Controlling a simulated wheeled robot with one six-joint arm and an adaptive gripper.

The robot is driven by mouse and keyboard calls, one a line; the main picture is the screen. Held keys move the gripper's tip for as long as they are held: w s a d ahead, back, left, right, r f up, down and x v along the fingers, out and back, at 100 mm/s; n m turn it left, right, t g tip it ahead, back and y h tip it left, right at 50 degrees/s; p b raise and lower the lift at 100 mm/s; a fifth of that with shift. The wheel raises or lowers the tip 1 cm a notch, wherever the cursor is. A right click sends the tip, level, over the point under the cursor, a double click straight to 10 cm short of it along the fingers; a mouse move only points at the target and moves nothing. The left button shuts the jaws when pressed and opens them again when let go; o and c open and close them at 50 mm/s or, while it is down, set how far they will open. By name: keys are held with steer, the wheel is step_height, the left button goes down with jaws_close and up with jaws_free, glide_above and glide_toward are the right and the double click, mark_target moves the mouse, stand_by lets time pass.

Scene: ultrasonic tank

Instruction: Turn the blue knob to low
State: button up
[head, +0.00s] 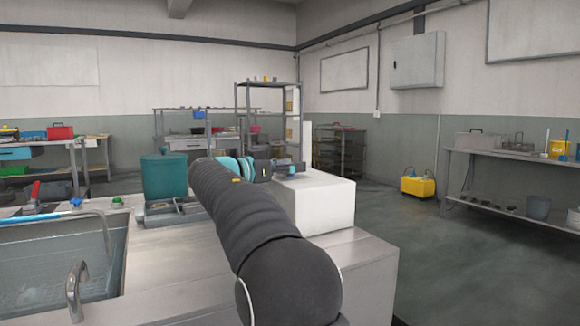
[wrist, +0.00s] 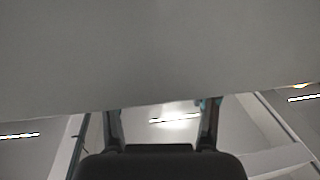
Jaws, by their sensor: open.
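A small blue knob (head: 76,202) sits at the back rim of the sink-like tank (head: 122,240) at the left of the head view. Its pointer and markings are too small to read. A green knob (head: 117,202) is to its right, and a red lever (head: 33,191) is to its left. My gripper (head: 290,168) is far to the right of the blue knob, over or beside the white block. In the wrist view my gripper (wrist: 162,108) has its two fingers apart with nothing between them. The blue knob is not in the wrist view.
A white block (head: 325,203) stands on the steel counter (head: 175,262). A teal container (head: 165,177) stands behind the tank's right end. Curved metal pipes (head: 75,285) rise at the tank. A plain grey surface (wrist: 160,50) fills the upper wrist view. Open floor lies right.

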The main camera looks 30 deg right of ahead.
jaws_close()
steer(key=shift+f+n+t+b, duration=0.25)
steer(key=shift+t+b, duration=0.25)
steer(key=shift+b, duration=0.3)
steer(key=n+t+b, duration=0.1)
steer(key=b, duration=0.1)
steer(key=shift+s+f+b, duration=0.1)
steer(key=shift+f+b, duration=0.05)
steer(key=shift+b, duration=0.25)
steer(key=n+t+y+b, duration=0.1)
steer(key=n+t+b, duration=0.1)
steer(key=t+b, duration=0.1)
steer(key=shift+y+b, duration=0.4)
steer(key=shift+b, duration=0.35)
steer(key=n+t+b, duration=0.1)
steer(key=n+t+y+b, duration=0.1)
steer(key=t+b, duration=0.1)
steer(key=shift+r+y, duration=0.2)
steer(key=shift+y, duration=0.1)
steer(key=shift+r+n+t+y+b, duration=0.2)
steer(key=shift+n+t+y+b, duration=0.15)
steer(key=shift+n+t+y, duration=0.8)
